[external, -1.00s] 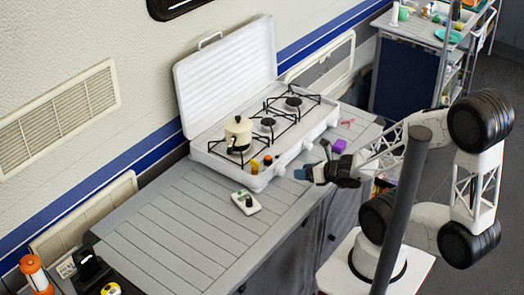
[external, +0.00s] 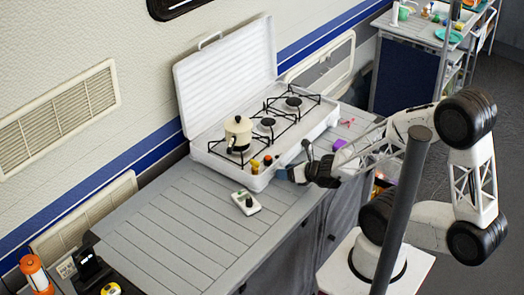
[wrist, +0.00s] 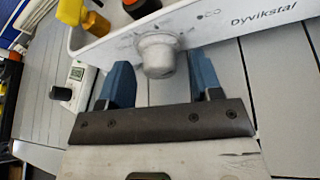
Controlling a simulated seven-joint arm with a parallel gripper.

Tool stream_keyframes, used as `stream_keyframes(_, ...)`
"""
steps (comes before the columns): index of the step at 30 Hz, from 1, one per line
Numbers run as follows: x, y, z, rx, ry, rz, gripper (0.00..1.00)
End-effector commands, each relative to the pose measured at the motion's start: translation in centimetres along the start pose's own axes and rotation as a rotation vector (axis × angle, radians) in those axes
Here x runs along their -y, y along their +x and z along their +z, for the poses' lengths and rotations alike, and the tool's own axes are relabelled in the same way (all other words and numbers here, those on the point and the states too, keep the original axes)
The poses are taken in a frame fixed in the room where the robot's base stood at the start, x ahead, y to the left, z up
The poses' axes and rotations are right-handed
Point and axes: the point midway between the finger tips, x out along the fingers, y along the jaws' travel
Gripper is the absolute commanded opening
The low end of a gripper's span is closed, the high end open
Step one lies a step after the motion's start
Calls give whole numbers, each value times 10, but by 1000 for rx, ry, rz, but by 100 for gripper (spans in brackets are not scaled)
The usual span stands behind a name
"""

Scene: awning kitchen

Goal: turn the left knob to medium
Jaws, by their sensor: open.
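The white camping stove (external: 215,160) stands on the grey counter with its lid raised. Its left knob (wrist: 157,55) is a round pale grey knob on the front panel, with small printed marks around it. My gripper (wrist: 160,80) is open, with one blue finger to the left of this knob and one to the right. Clear gaps show between the knob and both fingers, and I cannot tell whether the fingertips reach past its face. In the external view my gripper (external: 282,174) is at the stove's front left and hides the left knob.
A cream pot (external: 238,132) sits on the left burner. Yellow (external: 254,166) and orange-and-black (external: 268,160) items stand on the stove's near left corner. A white-and-green device (external: 246,203) lies on the counter. A purple block (external: 340,144) is right of my gripper. The left counter is mostly clear.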

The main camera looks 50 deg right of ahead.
Motion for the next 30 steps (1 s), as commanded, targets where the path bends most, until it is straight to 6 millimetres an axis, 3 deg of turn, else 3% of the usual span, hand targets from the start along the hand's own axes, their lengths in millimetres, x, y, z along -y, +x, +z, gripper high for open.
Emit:
stream_keyframes(11, 0, 3, 1, 1, -1, 1, 59)
stream_keyframes(21, 0, 3, 0, 1, -1, 1, 10)
stream_keyframes(30, -1, 3, 1, 1, -56, -21, 10)
